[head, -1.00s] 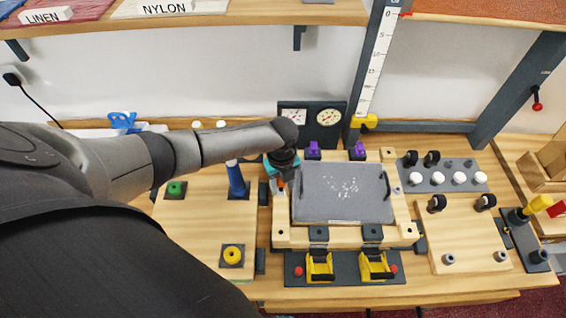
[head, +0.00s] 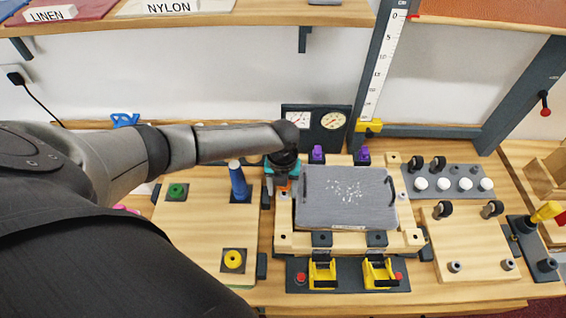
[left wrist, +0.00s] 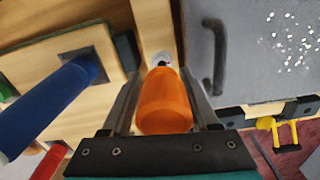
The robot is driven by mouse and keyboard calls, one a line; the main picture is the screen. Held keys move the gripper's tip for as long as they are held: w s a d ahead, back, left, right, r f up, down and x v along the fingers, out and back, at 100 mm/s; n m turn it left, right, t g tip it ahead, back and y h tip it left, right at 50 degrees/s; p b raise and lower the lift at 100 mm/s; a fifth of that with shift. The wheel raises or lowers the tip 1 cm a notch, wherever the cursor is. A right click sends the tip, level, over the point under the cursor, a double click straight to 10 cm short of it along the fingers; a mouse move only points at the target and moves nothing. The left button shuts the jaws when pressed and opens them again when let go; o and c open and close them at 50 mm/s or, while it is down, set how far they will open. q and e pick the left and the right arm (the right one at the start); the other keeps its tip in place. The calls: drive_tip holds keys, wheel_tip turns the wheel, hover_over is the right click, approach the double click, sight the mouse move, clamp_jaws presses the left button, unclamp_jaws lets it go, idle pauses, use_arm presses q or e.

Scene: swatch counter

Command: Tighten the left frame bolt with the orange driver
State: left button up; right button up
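My left gripper (head: 282,184) is over the left side of the pale wooden frame (head: 298,241) that surrounds a grey speckled slab (head: 345,198). It is shut on the orange driver (left wrist: 163,105), whose rounded handle fills the space between the two fingers in the left wrist view. The driver points down at the left frame bolt (left wrist: 160,58), a small silver-white disc on the frame's left rail. The handle hides the driver's tip, so I cannot tell whether it touches the bolt. My right gripper is out of view.
Yellow clamps (head: 322,272) stand in front of the frame. Two dials (head: 331,121) stand behind it. A board with black rollers (head: 444,209) lies right.

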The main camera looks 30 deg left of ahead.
use_arm(q)
drive_tip(key=shift+w+d+r, duration=0.1)
drive_tip(key=shift+d+r+n+p, duration=0.1)
drive_tip(key=shift+n+p, duration=0.6)
drive_tip(key=shift+n, duration=0.5)
drive_tip(key=n, duration=0.2)
drive_tip(key=n+p, duration=0.1)
drive_tip(key=shift+w+d+n, duration=0.15)
drive_tip(key=shift+n, duration=0.25)
drive_tip(key=n, duration=0.3)
drive_tip(key=shift+w+d+n, duration=0.1)
drive_tip(key=shift+w+n, duration=0.05)
drive_tip(key=shift+n, duration=0.15)
drive_tip(key=n, duration=0.5)
drive_tip(key=shift+w, duration=0.1)
